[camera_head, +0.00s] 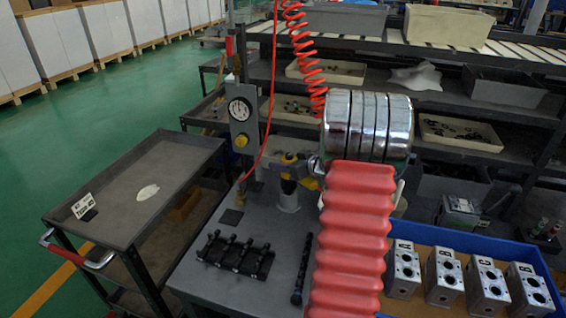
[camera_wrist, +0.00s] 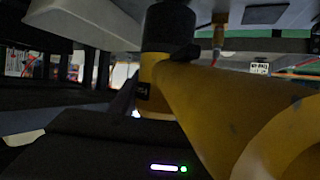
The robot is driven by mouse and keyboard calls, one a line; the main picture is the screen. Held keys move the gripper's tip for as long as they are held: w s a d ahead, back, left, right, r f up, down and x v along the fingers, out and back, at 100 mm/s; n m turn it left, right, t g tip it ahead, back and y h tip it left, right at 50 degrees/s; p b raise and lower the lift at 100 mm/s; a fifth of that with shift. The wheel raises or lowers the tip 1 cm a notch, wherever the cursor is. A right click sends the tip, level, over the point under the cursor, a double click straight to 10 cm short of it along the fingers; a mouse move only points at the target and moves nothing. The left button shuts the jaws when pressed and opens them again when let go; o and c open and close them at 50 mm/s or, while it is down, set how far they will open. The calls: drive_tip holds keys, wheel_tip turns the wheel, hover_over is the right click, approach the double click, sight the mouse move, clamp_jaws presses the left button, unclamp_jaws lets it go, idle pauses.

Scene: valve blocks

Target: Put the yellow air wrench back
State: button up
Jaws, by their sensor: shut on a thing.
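The yellow air wrench (camera_head: 309,183) shows in the head view just left of my red bellows arm, partly hidden by it. Its yellow-and-black body fills much of the wrist view (camera_wrist: 215,95), very close to the camera. My gripper (camera_wrist: 125,130) is shut on the wrench; its dark body shows low in the wrist view, and the fingertips are not clear. A pale round holder (camera_head: 288,200) stands on the grey bench directly below the wrench. I cannot tell whether the wrench is seated in the holder or just above it.
A post with a pressure gauge (camera_head: 240,109) and red hose stands behind left. Dark clamps (camera_head: 234,254) and a black bar (camera_head: 301,268) lie on the bench (camera_head: 265,215). A blue crate (camera_head: 470,240) of lettered valve blocks is right. A grey cart (camera_head: 135,190) stands left.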

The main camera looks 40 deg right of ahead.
drive_tip(key=shift+f, duration=1.05)
idle(0.7)
drive_tip(key=o, duration=1.5)
drive_tip(key=shift+c, duration=0.2)
drive_tip(key=shift+f, duration=0.2)
drive_tip(key=v, duration=1.4)
drive_tip(key=shift+w, duration=0.1)
